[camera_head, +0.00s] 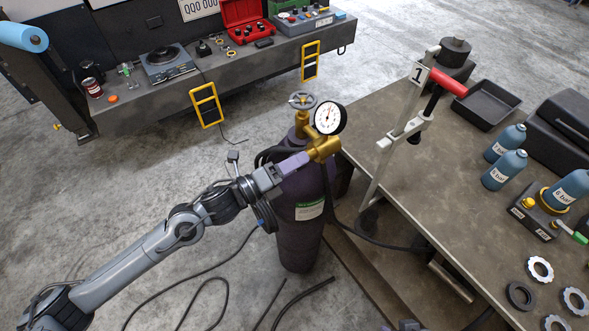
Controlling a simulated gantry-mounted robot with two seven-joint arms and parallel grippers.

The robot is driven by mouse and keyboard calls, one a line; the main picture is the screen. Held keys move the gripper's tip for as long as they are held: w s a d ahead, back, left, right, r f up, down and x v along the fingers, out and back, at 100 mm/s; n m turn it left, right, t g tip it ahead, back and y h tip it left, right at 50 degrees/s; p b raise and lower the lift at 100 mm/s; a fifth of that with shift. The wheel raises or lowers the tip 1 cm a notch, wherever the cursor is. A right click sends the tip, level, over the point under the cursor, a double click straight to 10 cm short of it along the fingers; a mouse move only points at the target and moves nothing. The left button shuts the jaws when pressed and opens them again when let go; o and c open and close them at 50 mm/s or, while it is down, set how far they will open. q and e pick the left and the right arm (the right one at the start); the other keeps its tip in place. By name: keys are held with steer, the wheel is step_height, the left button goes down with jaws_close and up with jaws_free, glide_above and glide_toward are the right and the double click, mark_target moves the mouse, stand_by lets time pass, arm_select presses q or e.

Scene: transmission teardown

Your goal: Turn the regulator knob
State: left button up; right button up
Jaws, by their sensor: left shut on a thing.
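A dark purple gas cylinder (299,235) stands upright on the floor left of the workbench. A brass regulator (323,146) with a round white pressure gauge (328,118) is at its top. A grey valve handwheel (302,100) sits on the brass valve above the cylinder. My left gripper (307,158) reaches in from the left and is shut at the left end of the brass regulator, on the regulator knob. The jaws mostly hide the knob, so its turn angle cannot be seen.
The workbench (405,180) at right holds a clamp stand with a red handle (448,82), a black tray (487,105), blue bottles (504,170) and several rings. A dark hose (375,240) runs from the regulator. Another bench (215,85) stands behind. Cables lie on the floor.

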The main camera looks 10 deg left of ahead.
arm_select(q)
steer(key=m+b, duration=0.6)
steer(key=b, duration=0.1)
steer(key=m+b, duration=0.3)
steer(key=shift+f+g+b, duration=0.3)
steer(key=shift+b, duration=0.05)
steer(key=shift+r+m+b, duration=0.2)
steer(key=shift+m+b, duration=1)
steer(key=shift+b, duration=0.15)
steer(key=o, duration=1)
steer(key=shift+w+a, duration=0.1)
steer(key=shift+o, duration=0.2)
steer(key=v, duration=1)
steer(key=shift+s+a, duration=0.25)
steer(key=shift+s, duration=0.05)
